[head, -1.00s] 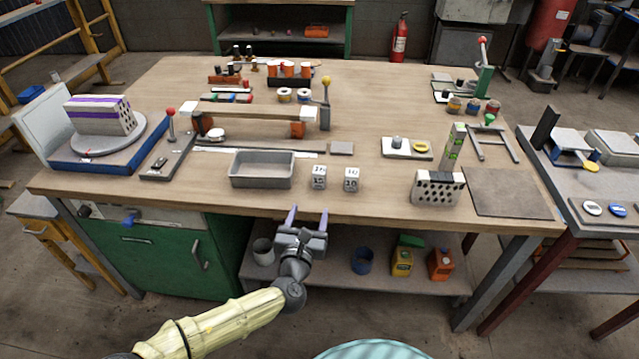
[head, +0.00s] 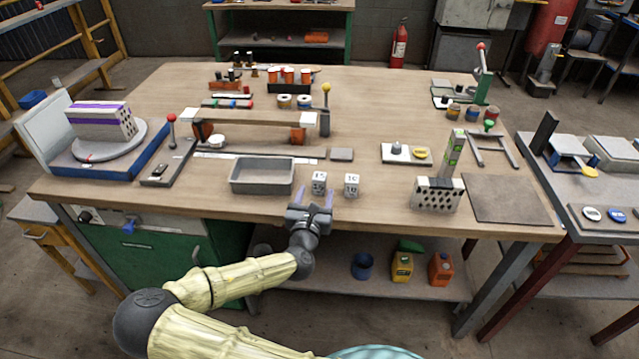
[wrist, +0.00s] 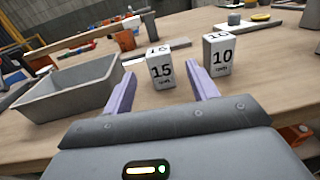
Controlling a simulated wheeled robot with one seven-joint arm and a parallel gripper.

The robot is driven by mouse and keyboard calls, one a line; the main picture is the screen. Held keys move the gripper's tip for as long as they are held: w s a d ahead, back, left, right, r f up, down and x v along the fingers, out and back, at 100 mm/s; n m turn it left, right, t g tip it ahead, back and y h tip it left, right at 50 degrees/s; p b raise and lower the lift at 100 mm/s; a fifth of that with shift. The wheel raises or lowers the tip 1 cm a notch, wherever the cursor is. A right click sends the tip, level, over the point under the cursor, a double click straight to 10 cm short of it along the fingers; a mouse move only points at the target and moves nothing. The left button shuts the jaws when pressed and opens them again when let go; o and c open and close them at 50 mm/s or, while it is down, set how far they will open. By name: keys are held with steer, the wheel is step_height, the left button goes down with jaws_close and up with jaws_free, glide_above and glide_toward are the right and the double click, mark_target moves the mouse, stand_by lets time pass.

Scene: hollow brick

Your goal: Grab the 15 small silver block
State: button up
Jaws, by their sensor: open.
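The small silver block marked 15 (wrist: 160,68) stands upright on the bench, just ahead of my gripper and between the lines of its two fingers in the wrist view. It also shows in the head view (head: 319,183), right of the grey tray. A similar block marked 10 (wrist: 217,54) stands to its right and also shows in the head view (head: 351,185). My gripper (wrist: 160,85) has its two purple fingers spread apart with nothing between them. In the head view my gripper (head: 315,193) is at the bench's front edge, close to the 15 block.
A grey open tray (wrist: 62,108) is close on the left of the fingers. A white block with holes (head: 436,196) stands to the right on the wooden bench (head: 300,208). A long bar on supports (head: 250,117) lies farther back. Bare wood surrounds the two number blocks.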

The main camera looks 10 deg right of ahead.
mark_target(321, 174)
steer(key=shift+x, duration=1.65)
steer(key=x, duration=0.5)
steer(key=shift+w, duration=0.1)
steer(key=shift+r, duration=0.1)
steer(key=c, duration=1.3)
steer(key=shift+o, duration=0.2)
steer(key=shift+r, duration=0.15)
step_height(321, 174, up, 10)
steer(key=p, duration=0.1)
